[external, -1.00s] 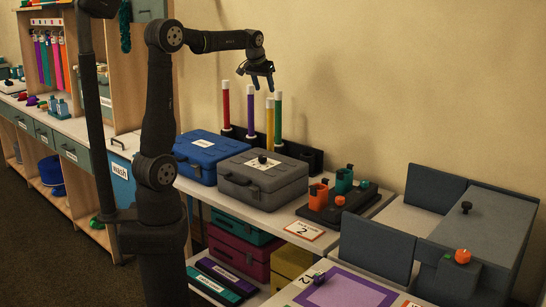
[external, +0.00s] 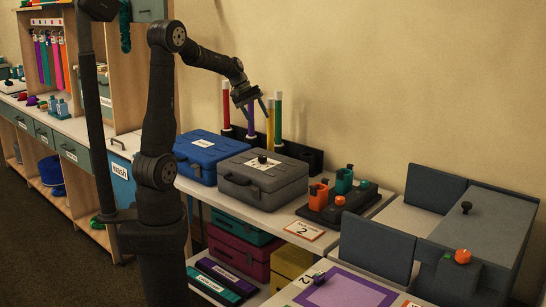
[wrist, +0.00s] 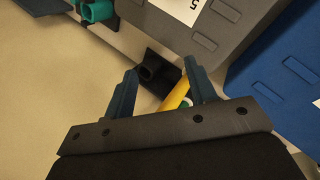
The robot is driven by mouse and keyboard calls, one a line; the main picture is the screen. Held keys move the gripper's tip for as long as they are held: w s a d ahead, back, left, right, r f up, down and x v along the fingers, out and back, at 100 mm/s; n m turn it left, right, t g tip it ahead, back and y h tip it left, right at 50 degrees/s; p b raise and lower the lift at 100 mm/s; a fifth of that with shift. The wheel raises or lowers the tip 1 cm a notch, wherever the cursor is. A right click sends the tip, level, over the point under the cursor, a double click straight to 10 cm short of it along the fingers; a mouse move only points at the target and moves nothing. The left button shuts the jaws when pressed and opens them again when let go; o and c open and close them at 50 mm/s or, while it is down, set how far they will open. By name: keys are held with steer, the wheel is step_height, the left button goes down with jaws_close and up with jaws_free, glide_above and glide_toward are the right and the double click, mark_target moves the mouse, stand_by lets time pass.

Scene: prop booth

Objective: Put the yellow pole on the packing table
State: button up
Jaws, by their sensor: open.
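The yellow pole (external: 270,124) stands upright with a white cap in the black rack behind the cases, among red, purple and green poles. My gripper (external: 256,104) is open, tilted downward at the pole tops, and partly hides them in the external view. In the wrist view, the yellow pole (wrist: 177,92) shows between the spread fingers of my gripper (wrist: 160,70), nearer the right finger. I see no grip on it. No sign names the packing table; I cannot tell which surface it is.
A blue case (external: 202,155) and a grey case (external: 262,180) stand before the black rack (external: 312,158). To their right is a dark tray (external: 328,208) with orange and green parts. Further right are grey upright panels (external: 380,250) and a purple square (external: 345,290) on a front surface.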

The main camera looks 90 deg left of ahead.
step_height(320, 180, down, 3)
steer(key=s+d+n+t+h, duration=0.1)
steer(key=d+n+t+h, duration=0.1)
steer(key=n+t, duration=0.15)
steer(key=n+t+y, duration=0.9)
steer(key=n+y, duration=0.1)
steer(key=n, duration=1)
glide_toward(270, 116)
steer(key=shift+g, duration=0.25)
steer(key=shift+a+x, duration=0.2)
steer(key=shift+x, duration=1.55)
steer(key=shift+a+x, duration=0.2)
steer(key=shift+x, duration=1.6)
steer(key=shift+a+x, duration=0.2)
steer(key=shift+x, duration=1.55)
steer(key=shift+s, duration=0.2)
jaws_close()
